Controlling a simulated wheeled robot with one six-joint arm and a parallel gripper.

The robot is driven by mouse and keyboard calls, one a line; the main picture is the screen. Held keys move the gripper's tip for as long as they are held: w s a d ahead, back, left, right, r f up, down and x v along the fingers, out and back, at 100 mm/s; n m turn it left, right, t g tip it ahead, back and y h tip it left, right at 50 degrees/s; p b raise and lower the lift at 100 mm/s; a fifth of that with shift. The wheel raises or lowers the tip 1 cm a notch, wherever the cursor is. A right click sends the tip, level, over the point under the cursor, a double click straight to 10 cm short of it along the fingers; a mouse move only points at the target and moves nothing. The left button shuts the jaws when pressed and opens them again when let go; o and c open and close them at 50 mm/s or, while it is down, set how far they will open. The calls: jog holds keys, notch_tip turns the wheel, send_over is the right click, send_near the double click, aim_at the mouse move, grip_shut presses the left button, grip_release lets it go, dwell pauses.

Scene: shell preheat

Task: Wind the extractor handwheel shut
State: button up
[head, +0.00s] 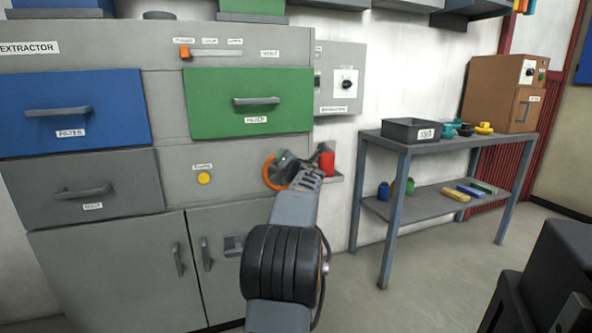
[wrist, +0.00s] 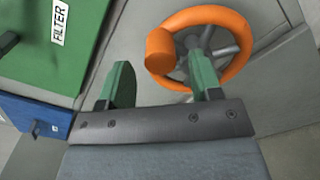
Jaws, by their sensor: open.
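The extractor handwheel is an orange ring with grey spokes and an orange knob. In the head view the handwheel (head: 270,172) shows at the front of the grey cabinet, partly hidden behind my gripper (head: 298,166). In the wrist view the handwheel (wrist: 243,62) is at the upper right, with its knob (wrist: 160,50) at its left side. My gripper (wrist: 160,85) is open, with its two green fingers apart. The right finger overlaps the wheel's lower rim and spokes in the picture; I cannot tell whether it touches. The knob appears above and between the fingertips.
The grey extractor cabinet (head: 230,165) has a green filter drawer (head: 215,95) and blue drawer (head: 60,90). A red object (head: 327,162) stands on a small shelf right of the wheel. A workbench (head: 440,143) with a dark bin (head: 405,128) is at right. Floor before it is clear.

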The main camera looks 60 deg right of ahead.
jog(key=v, duration=1.1)
jog(key=shift+p, duration=0.4)
jog(key=shift+a+r, duration=0.1)
